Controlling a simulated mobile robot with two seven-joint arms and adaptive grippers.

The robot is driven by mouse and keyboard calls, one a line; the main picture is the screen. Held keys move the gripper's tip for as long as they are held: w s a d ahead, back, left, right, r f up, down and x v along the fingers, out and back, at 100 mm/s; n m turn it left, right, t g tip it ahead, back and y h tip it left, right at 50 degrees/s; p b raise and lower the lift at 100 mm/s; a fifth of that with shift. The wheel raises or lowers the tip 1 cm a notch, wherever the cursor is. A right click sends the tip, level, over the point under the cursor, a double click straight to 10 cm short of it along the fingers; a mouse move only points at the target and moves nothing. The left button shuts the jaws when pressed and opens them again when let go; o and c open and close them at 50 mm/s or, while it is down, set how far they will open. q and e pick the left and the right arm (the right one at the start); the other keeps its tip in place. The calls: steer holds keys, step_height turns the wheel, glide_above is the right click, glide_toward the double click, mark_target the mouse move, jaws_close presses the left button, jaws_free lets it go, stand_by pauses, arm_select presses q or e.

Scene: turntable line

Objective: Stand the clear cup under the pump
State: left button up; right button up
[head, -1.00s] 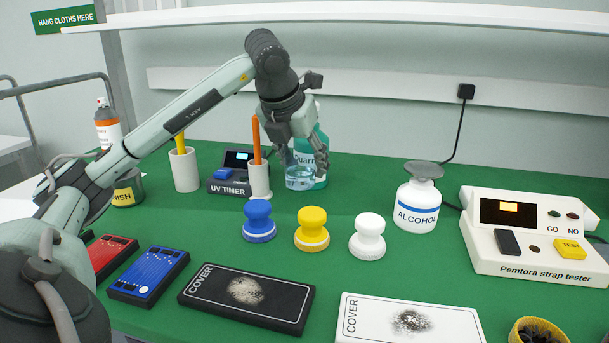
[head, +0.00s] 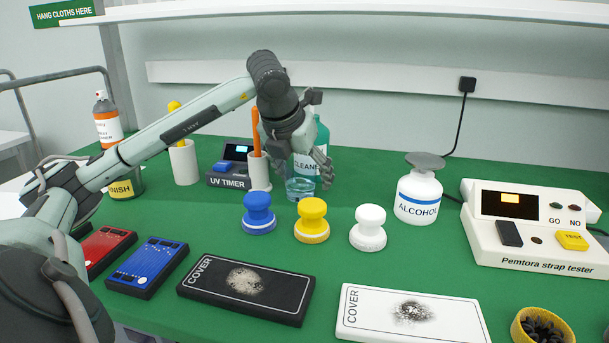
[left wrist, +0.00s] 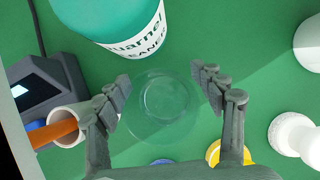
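The clear cup (head: 300,189) stands upright on the green table in front of the teal cleaner bottle (head: 321,135). In the left wrist view the cup (left wrist: 165,100) is a faint round outline between my spread fingers, just in front of the bottle (left wrist: 108,22). My left gripper (head: 304,168) is open and empty above the cup, pointing down. In the wrist view its fingertips (left wrist: 163,84) show a gap on both sides of the cup. The gripper hides part of the bottle, and no pump head is clearly visible on it. A white alcohol bottle (head: 418,195) with a grey dish-like top stands to the right. My right gripper is out of view.
An orange stick in a white holder (head: 259,176) and the UV timer (head: 229,180) stand close left of the cup. Blue (head: 258,220), yellow (head: 312,228) and white (head: 368,235) knobs stand in front. Green table is bare between the cup and alcohol bottle.

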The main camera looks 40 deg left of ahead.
arm_select(q)
steer(key=shift+r, duration=0.1)
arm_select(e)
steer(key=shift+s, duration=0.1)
arm_select(q)
steer(key=shift+r, duration=0.25)
steer(key=v, duration=0.5)
steer(key=shift+r+p, duration=0.1)
steer(key=shift+p, duration=0.3)
steer(key=p+v, duration=0.1)
steer(key=v, duration=0.5)
steer(key=shift+s+r, duration=0.15)
steer(key=shift+s, duration=0.05)
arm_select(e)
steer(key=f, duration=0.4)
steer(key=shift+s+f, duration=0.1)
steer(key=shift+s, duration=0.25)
